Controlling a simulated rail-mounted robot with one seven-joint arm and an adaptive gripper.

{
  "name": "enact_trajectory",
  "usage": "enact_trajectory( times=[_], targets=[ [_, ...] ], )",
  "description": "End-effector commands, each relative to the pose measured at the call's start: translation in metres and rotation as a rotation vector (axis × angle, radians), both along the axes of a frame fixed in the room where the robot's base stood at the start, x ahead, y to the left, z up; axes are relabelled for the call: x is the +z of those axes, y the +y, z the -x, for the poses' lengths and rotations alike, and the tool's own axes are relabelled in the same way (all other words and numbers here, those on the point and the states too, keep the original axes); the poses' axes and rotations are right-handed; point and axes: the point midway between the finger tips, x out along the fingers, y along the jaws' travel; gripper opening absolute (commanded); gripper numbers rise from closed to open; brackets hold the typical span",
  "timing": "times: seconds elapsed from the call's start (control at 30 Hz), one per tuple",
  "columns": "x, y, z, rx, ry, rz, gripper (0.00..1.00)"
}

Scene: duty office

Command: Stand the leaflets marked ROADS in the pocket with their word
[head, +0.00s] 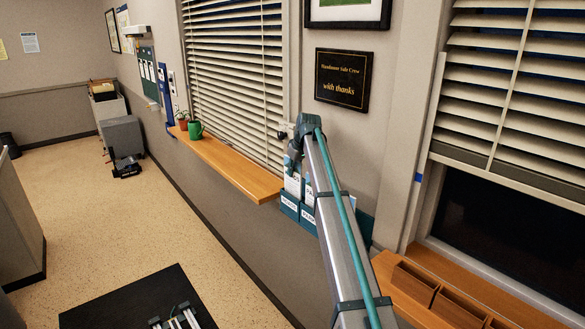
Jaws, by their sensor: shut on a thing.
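My gripper (291,165) is at the wall rack, pointing down and shut on the top of a white leaflet bundle (293,184). The bundle's lettering is partly hidden; it seems to end in "DS". The bundle is upright at the left teal pocket (289,204), whose small label looks like ROADS. I cannot tell how deep in the pocket it is. A second pocket (307,217) to its right has a label that seems to begin with "PA", with white leaflets (308,194) above it. My arm hides much of the rack's right part.
A wooden tray with compartments (437,295) lies on the right-hand ledge. A plaque (343,78) hangs above the rack.

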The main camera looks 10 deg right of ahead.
Motion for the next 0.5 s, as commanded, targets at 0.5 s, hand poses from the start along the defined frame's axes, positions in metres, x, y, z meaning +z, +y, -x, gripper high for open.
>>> enact_trajectory(
  times=[0.5],
  targets=[
    [-0.0074, 0.0000, 0.0000, 0.000, 0.000, 0.000, 0.09]
  ],
)
